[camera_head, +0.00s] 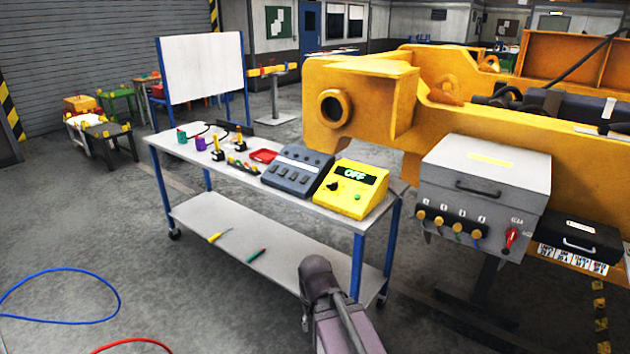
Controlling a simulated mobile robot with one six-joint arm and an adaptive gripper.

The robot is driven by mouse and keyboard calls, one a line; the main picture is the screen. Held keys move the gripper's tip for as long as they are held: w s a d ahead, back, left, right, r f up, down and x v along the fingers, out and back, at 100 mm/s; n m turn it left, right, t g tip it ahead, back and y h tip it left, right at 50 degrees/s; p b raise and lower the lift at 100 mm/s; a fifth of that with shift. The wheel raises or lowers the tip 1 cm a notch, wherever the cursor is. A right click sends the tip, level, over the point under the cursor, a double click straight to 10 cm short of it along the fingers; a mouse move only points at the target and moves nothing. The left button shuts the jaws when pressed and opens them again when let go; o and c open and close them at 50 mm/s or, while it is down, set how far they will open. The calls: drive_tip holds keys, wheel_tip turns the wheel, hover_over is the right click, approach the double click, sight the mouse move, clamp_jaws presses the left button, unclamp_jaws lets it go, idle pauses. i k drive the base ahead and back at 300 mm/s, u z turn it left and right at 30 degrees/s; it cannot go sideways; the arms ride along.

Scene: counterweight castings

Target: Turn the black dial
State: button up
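The black dial (333,186) is a small round knob on the sloped front of a yellow control box (346,206). The box has a dark display (361,173) that reads OFF in light letters. The box stands at the right end of a blue-legged workbench (230,176). A grey part of my own arm rises from the bottom edge, in front of the bench's right end and below the box. My gripper's fingers do not show. The dial is unobstructed, but its pointer direction is too small to tell.
A dark grey switch panel (298,170) stands left of the yellow box, with a red tray (263,156) beyond it. A grey cabinet (484,190) with knobs and a red handle (511,238) stands at right. A blue hose (118,290) lies on the open floor at left.

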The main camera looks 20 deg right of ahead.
sight(333, 186)
drive_tip(key=z, duration=0.05)
drive_tip(key=i, duration=1.1)
drive_tip(key=z, duration=0.5)
